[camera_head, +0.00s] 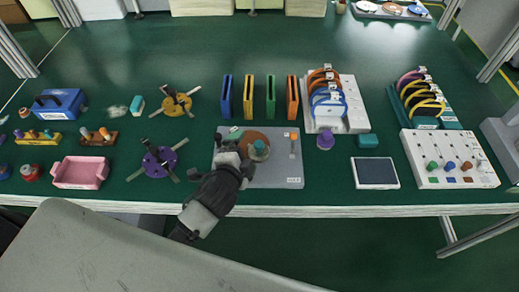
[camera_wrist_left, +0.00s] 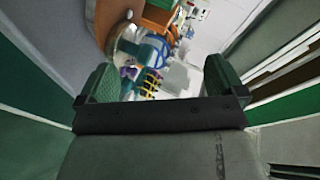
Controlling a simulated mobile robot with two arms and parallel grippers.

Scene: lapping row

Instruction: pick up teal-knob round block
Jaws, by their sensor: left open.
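The teal-knob round block (camera_head: 259,148) is a pale metallic round piece with a teal top. It stands on the grey plate (camera_head: 272,182), at the edge of a brown disc (camera_head: 254,135). My left gripper (camera_head: 240,156) is open beside the block, to its left, low over the plate. In the left wrist view, the teal knob (camera_wrist_left: 153,48) shows beyond and between my two spread fingers (camera_wrist_left: 158,80). Nothing is clearly gripped there. The block's lower part is hard to make out in that view. My right gripper is not in view.
Upright coloured frames (camera_head: 270,96) stand behind. A purple disc with arms (camera_head: 159,161) lies to the left. The table behind the frames is clear.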

